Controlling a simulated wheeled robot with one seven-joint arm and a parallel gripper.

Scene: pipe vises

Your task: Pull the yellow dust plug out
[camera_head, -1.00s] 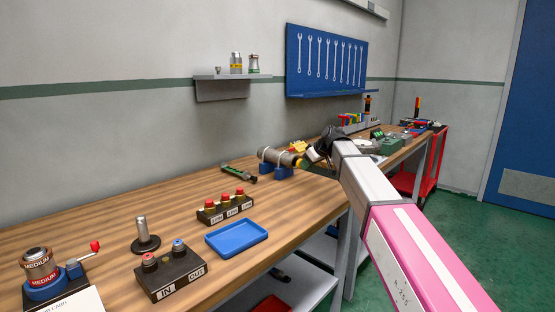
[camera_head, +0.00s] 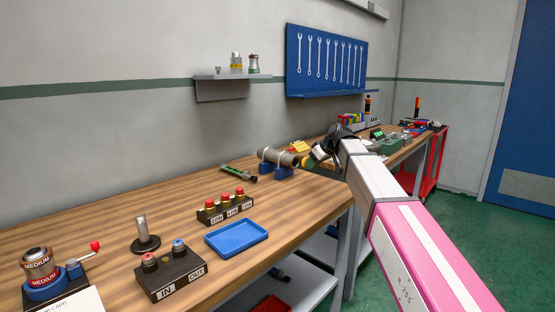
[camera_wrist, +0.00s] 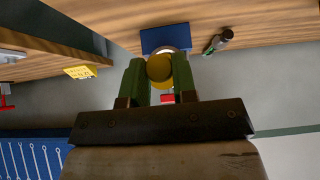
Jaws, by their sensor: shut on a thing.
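A grey-brown pipe (camera_head: 276,157) lies in blue vise blocks (camera_head: 283,171) on the bench. The yellow dust plug (camera_wrist: 160,69) is between the green fingers of my gripper (camera_wrist: 159,80) in the wrist view, and the fingers are shut on it. Behind the plug, a pale arc of the pipe's end and a blue block (camera_wrist: 164,39) show. In the head view my gripper (camera_head: 308,161) is at the pipe's right end, with a small bit of yellow at its tips. I cannot tell whether the plug still touches the pipe.
A blue tray (camera_head: 236,238), a block with red-topped parts (camera_head: 225,207) and an IN/OUT box (camera_head: 171,273) stand on the near bench. A green-and-black tool (camera_head: 239,173) lies left of the vise. A wrench board (camera_head: 326,62) hangs on the wall.

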